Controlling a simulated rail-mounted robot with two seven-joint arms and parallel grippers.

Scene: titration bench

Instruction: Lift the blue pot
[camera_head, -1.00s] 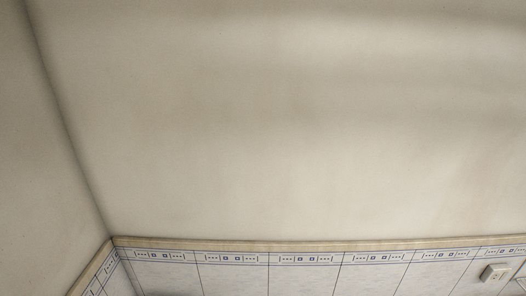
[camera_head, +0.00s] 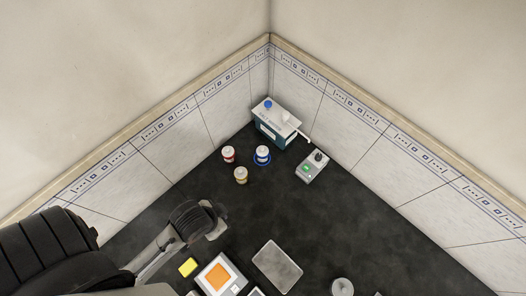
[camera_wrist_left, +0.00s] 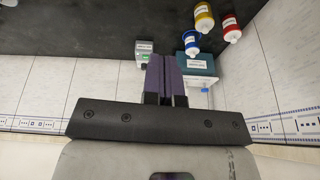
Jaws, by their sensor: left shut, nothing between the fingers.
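In the left wrist view the blue pot (camera_wrist_left: 190,42) is beyond and right of my left gripper (camera_wrist_left: 166,60), whose purple fingers are together and empty. In the head view my left arm comes in from the left; its wrist is nearer than the pots and apart from them. My right gripper does not show.
A white and teal instrument box (camera_head: 275,122) stands in the corner behind the blue pot. A grey device with a green display (camera_head: 312,167) is to its right. A yellow block (camera_head: 188,267), an orange-topped unit (camera_head: 217,275) and a grey plate (camera_head: 277,266) lie nearer.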

